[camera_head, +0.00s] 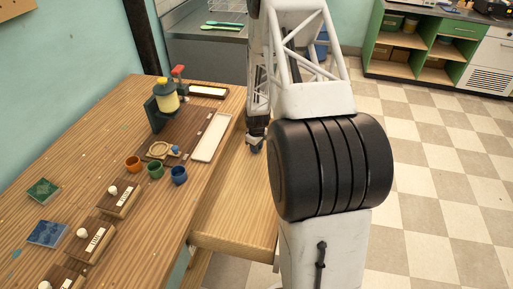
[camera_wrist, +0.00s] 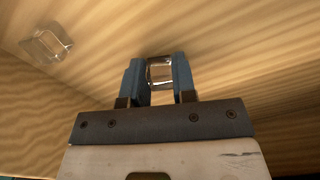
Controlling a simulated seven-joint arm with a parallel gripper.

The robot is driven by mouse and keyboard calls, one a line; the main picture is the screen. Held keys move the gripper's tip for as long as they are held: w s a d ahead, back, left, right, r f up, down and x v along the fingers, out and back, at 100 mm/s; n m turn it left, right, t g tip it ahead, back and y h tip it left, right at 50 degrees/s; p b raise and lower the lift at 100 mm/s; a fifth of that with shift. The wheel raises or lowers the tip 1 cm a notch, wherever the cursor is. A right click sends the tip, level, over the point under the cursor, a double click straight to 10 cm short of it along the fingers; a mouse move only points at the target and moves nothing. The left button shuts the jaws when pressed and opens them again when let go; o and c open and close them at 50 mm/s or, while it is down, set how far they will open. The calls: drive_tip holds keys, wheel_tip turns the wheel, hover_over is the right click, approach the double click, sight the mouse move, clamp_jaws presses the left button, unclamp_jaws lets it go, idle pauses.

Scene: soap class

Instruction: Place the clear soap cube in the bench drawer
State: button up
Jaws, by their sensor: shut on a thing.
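My gripper (camera_wrist: 160,83) is shut on a small clear cube (camera_wrist: 161,71), the clear soap cube, held between its two blue fingers. In the wrist view, wood surfaces lie around and beyond it; whether the cube touches the wood I cannot tell. A second clear cube (camera_wrist: 46,45) rests on the wood at the upper left, apart from my gripper. In the head view, my gripper (camera_head: 256,146) is small and low over the pulled-out bench drawer (camera_head: 235,225) on the bench's right side. Much of the drawer is hidden behind my arm, and neither cube can be made out there.
The wooden bench (camera_head: 120,140) carries orange, green and blue cups (camera_head: 179,175), a white tray (camera_head: 212,137), a yellow-topped dispenser (camera_head: 165,97), labelled wooden blocks (camera_head: 118,199) and tiles (camera_head: 47,233). A steel counter and green cabinet stand behind. Checkered floor (camera_head: 430,200) is clear at right.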

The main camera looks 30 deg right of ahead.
drive_tip(key=shift+f, duration=0.15)
drive_tip(key=o, duration=0.9)
wheel_tip(320, 180, up, 12)
drive_tip(key=shift+r, duration=0.2)
idle(0.5)
drive_tip(key=shift+r, duration=0.1)
idle(0.5)
